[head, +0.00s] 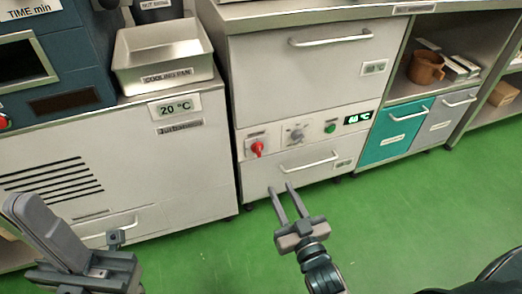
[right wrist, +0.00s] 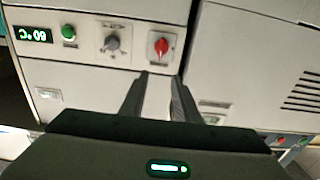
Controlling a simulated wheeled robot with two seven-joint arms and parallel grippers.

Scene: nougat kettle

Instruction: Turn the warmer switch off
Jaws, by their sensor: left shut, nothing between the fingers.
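The warmer is the white cabinet in the middle of the head view, with a control strip (head: 310,134) between its drawers. A red rotary switch (head: 257,148) sits at the left end of the strip. In the right wrist view the red switch (right wrist: 161,46) shows just beyond the fingers, its handle roughly upright. My right gripper (head: 281,187) is open and empty, in front of and below the switch, apart from it. Its fingers (right wrist: 158,76) stand apart in the right wrist view. My left gripper (head: 28,202) is shut and empty at the lower left.
Beside the switch are a grey knob (head: 296,132), a green button (head: 330,128) and a lit display (head: 358,118), reading 60 °C in the wrist view. A cooling pan (head: 165,55) stands on the left counter. The green floor (head: 400,215) is clear.

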